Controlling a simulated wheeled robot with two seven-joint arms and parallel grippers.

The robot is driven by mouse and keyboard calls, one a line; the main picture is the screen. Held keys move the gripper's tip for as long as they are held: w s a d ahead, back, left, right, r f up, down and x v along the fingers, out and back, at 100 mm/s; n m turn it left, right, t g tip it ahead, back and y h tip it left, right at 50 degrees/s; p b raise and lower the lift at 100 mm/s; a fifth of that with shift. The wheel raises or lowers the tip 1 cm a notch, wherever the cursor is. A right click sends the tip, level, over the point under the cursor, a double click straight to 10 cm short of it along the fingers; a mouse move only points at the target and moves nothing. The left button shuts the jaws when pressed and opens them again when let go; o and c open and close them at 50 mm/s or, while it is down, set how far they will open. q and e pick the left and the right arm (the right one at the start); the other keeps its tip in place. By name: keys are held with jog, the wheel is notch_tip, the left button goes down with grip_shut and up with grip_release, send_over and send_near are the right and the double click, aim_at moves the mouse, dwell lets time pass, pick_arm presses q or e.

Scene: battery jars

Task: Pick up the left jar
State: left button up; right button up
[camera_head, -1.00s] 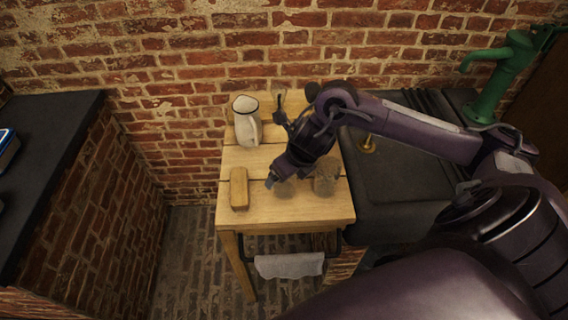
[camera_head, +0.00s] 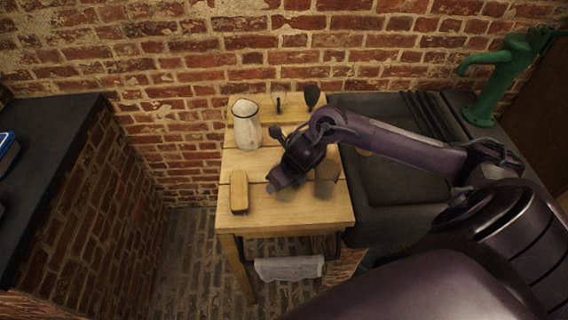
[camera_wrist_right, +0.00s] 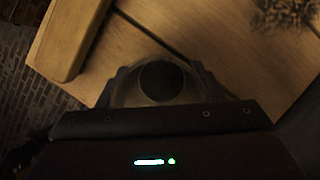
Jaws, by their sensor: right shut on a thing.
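My right gripper (camera_head: 276,182) is low over the front of the wooden table. In the right wrist view, its fingers (camera_wrist_right: 160,88) are shut around a clear jar with a dark round middle (camera_wrist_right: 160,80), seen from above. I take it to be the left jar. In the head view, this jar is mostly hidden by the gripper, so I cannot tell whether it touches the table. The right jar (camera_head: 327,169) stands to the right, partly behind my arm. Something fuzzy (camera_wrist_right: 287,14) shows at the top right of the wrist view. My left gripper is out of view.
A tan block (camera_head: 239,192) lies left of the gripper on the wooden table (camera_head: 290,215). A white pitcher (camera_head: 247,126), a small glass (camera_head: 279,101) and a dark item (camera_head: 311,96) stand at the back. A dark sink (camera_head: 395,180) adjoins at right; a cloth (camera_head: 289,268) hangs in front.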

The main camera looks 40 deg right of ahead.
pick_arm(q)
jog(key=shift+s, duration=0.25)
pick_arm(e)
jog(key=shift+r, duration=0.1)
